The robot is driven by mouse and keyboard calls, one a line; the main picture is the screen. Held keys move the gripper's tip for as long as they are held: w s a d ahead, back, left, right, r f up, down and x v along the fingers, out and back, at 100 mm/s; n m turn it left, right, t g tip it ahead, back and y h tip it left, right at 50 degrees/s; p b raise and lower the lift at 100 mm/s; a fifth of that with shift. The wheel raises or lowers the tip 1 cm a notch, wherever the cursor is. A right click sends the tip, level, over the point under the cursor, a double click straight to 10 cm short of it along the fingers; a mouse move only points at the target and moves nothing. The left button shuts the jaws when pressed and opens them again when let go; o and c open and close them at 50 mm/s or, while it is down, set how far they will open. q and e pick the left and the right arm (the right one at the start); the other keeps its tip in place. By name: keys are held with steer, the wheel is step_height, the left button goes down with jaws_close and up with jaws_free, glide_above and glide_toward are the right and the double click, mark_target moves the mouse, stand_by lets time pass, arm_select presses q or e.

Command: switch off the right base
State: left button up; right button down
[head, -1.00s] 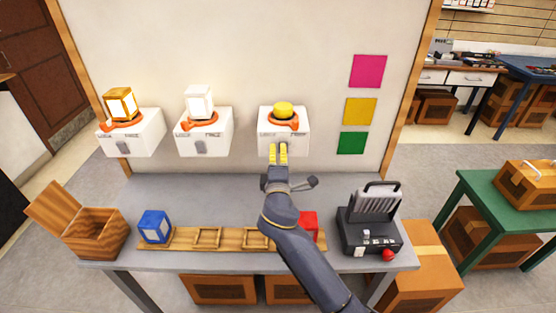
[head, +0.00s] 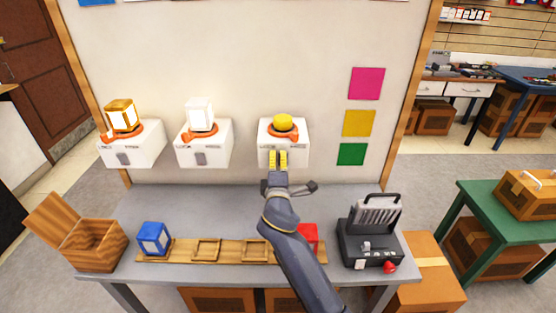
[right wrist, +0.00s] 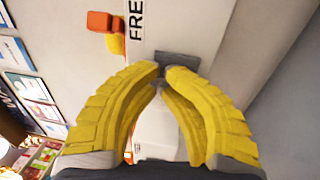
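The right base (head: 298,129) is a white box on the wall. It carries an orange ring and a yellow rounded piece (head: 283,122). My right gripper (head: 279,153) is at the lower front of this base, its yellow fingers nearly together. In the right wrist view the fingertips (right wrist: 165,69) are at a small grey switch (right wrist: 176,66) on the white face (right wrist: 185,25), with only a narrow gap between them. I cannot tell whether they touch it, and the head view hides the switch behind the fingers. My left gripper is not in view.
A left base (head: 147,154) holds a glowing gold lantern, and a middle base (head: 217,153) holds a bright white lamp. Below, the grey table (head: 170,205) bears an open wooden box (head: 92,245), a blue cube (head: 153,238), a red cube (head: 308,233) and a black device (head: 368,243).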

steer(key=shift+w+r, duration=0.1)
steer(key=shift+r, duration=0.15)
steer(key=shift+s, duration=0.65)
steer(key=s, duration=1.2)
steer(key=shift+s+d+r, duration=0.15)
steer(key=shift+s+r, duration=0.2)
steer(key=shift+s, duration=0.05)
steer(key=f, duration=0.1)
steer(key=s+f, duration=0.1)
steer(key=f, duration=0.1)
steer(key=shift+f, duration=0.1)
steer(key=w, duration=0.4)
steer(key=w+r, duration=0.1)
steer(key=w, duration=0.8)
steer(key=shift+w+r, duration=0.3)
steer(key=shift+w, duration=0.1)
